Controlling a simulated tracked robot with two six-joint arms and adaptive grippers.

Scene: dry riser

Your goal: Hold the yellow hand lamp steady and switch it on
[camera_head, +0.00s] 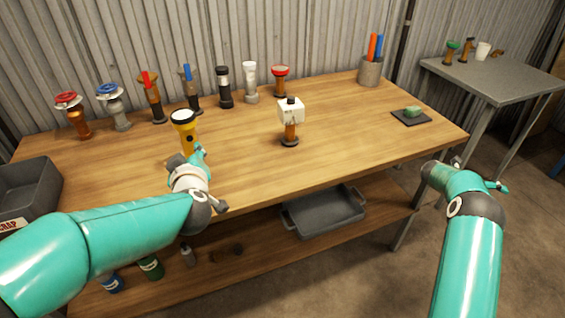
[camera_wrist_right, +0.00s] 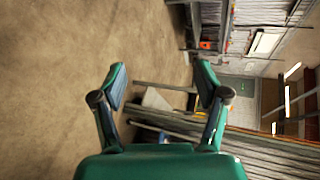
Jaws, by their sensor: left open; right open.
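The yellow hand lamp (camera_head: 187,133) stands upright on the left part of the wooden bench, with its black-rimmed, pale lens at the top. A dark spot shows on its yellow body. My left gripper (camera_head: 199,155) is open, just in front of the lamp's lower part and overlapping it in the head view. I cannot tell whether it touches the lamp. My right gripper (camera_wrist_right: 160,88) is open and empty in the right wrist view. It is off the bench at the right, over the floor, far from the lamp.
Several valves and fittings, including a red-wheeled one (camera_head: 75,115), line the bench's back. A white-headed fitting (camera_head: 290,120) stands mid-bench. A pen cup (camera_head: 370,71) and a green sponge (camera_head: 412,111) are at right. A dark scrap bin (camera_head: 30,195) is at left. The bench front centre is clear.

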